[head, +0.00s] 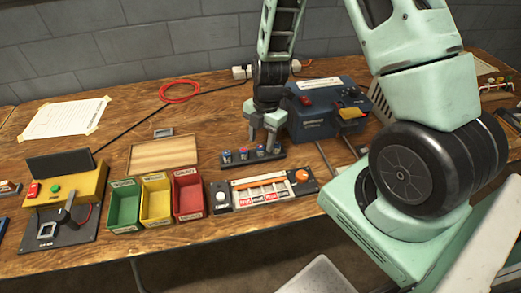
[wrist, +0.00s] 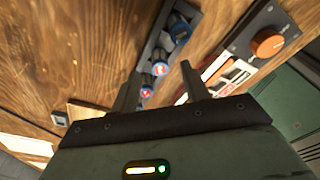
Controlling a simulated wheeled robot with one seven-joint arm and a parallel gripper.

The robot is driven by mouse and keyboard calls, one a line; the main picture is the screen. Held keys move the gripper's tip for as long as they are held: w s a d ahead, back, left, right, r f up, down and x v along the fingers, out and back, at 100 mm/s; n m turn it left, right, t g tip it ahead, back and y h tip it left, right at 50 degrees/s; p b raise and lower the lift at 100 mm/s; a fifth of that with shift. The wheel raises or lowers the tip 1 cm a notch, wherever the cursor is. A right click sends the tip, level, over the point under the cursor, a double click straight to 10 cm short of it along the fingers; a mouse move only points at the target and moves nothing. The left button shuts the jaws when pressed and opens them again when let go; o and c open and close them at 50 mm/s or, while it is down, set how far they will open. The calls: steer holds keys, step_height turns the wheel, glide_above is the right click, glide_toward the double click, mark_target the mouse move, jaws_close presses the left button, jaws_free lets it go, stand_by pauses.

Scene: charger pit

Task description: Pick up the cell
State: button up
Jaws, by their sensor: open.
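Several small cells with blue and red markings, one of them (head: 243,153), stand in a row in a black rack (head: 223,166) on the wooden table. My gripper (head: 262,141) is open and points down above the right part of the rack, close over the cells. In the wrist view, the rack runs up and away from between my open fingers (wrist: 163,88). One cell (wrist: 147,86) shows beside the left finger, another cell (wrist: 160,67) sits between the fingers, and a third cell (wrist: 180,28) is farther up. Nothing is held. The head view does not show whether a finger touches a cell.
Green (head: 124,207), yellow (head: 157,202) and red (head: 188,196) bins stand left of the rack. A panel with an orange knob (head: 302,175) lies in front of it. A blue box (head: 325,112) stands close behind at the right. A yellow-and-black device (head: 75,188) is far left.

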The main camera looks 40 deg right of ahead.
steer(key=shift+a+f, duration=0.2)
steer(key=shift+f, duration=0.9)
jaws_close()
steer(key=shift+r, duration=0.15)
